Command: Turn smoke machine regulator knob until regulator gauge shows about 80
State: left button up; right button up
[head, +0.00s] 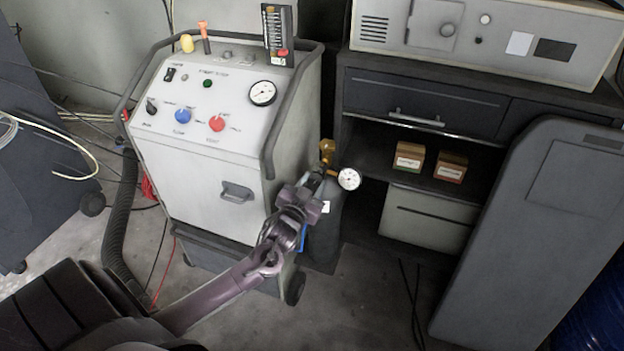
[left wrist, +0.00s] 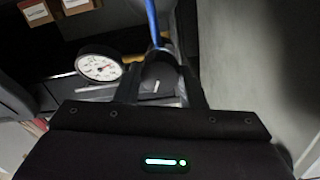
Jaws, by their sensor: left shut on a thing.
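The smoke machine (head: 205,180) is a white wheeled cabinet with a sloped control panel. A dark gas bottle (head: 326,225) stands at its right side with a brass valve (head: 327,150) on top. The regulator gauge (head: 348,179) is a small white dial beside the valve; it also shows in the left wrist view (left wrist: 98,66), where its reading is too small to tell. My left gripper (head: 312,184) is at the regulator, left of the gauge. In the left wrist view its fingers are shut on the dark regulator knob (left wrist: 160,76), which has a white mark. My right gripper is not in view.
A dark cabinet (head: 420,95) with a drawer stands behind on the right. Two small boxes (head: 409,157) (head: 450,166) sit on its shelf. A grey panel (head: 530,230) stands at the right. A black hose (head: 118,225) and cables lie left of the machine.

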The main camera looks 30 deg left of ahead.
pick_arm(q)
jog(key=m+p, duration=0.4)
jog(key=m, duration=0.5)
jog(key=shift+d+r, duration=0.1)
jog(key=shift+d, duration=0.05)
jog(key=m+p, duration=0.1)
jog(key=m, duration=0.2)
jog(key=shift+p, duration=0.35)
jog(key=m+p, duration=0.1)
jog(key=m, duration=0.3)
jog(key=m+p, duration=0.1)
jog(key=m, duration=0.4)
jog(key=shift+f+y+p, duration=0.2)
jog(key=shift+y+p, duration=0.2)
jog(key=m+p, duration=0.1)
jog(key=m, duration=0.4)
jog(key=shift+f, duration=0.1)
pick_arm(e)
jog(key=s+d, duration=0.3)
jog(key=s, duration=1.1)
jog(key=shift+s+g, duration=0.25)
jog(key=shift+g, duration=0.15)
pick_arm(q)
jog(key=shift+m, duration=0.4)
jog(key=o, duration=1)
